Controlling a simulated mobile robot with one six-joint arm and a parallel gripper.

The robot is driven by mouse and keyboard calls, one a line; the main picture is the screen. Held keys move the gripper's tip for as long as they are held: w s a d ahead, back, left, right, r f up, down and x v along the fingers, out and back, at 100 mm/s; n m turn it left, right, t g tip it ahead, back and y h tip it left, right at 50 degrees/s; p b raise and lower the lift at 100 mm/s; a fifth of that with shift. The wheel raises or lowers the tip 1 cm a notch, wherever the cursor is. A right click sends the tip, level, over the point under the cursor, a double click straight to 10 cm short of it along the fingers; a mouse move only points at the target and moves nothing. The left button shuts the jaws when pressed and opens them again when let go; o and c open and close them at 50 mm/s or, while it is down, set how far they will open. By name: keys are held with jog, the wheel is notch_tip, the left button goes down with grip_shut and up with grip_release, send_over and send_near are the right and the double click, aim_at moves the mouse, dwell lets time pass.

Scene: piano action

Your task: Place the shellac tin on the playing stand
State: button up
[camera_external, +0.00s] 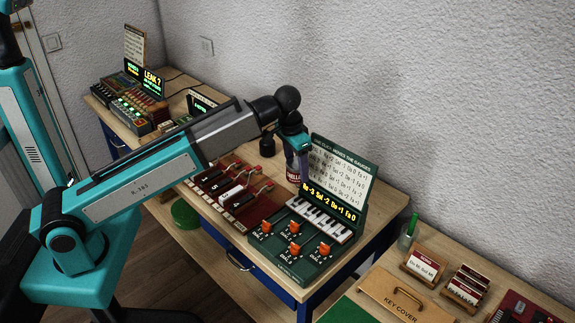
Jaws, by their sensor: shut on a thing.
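The shellac tin (293,173) is a small pale tin with a red label, partly covered by my gripper. My gripper (297,155) points down and is shut on the tin, just left of the upright song sheet. I cannot tell whether the tin's base touches anything. A green unit with a small keyboard, orange knobs and a lit yellow display (332,203) stands on the bench in front of and right of the tin. No label marks the playing stand, so I cannot tell for sure which thing it is.
A dark red rack (225,185) with several pieces lies left of the green unit. Lit panels and a mixer-like box (140,112) stand at the far left.

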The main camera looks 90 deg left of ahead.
jog(key=d+f+m+p, duration=0.1)
jog(key=d+m, duration=0.5)
jog(key=d, duration=2.3)
jog(key=shift+d+h+p, duration=0.25)
jog(key=shift+h+p, duration=0.15)
jog(key=shift+p, duration=0.45)
jog(key=shift+f, duration=0.15)
notch_tip(320, 180, down, 5)
jog(key=b, duration=0.5)
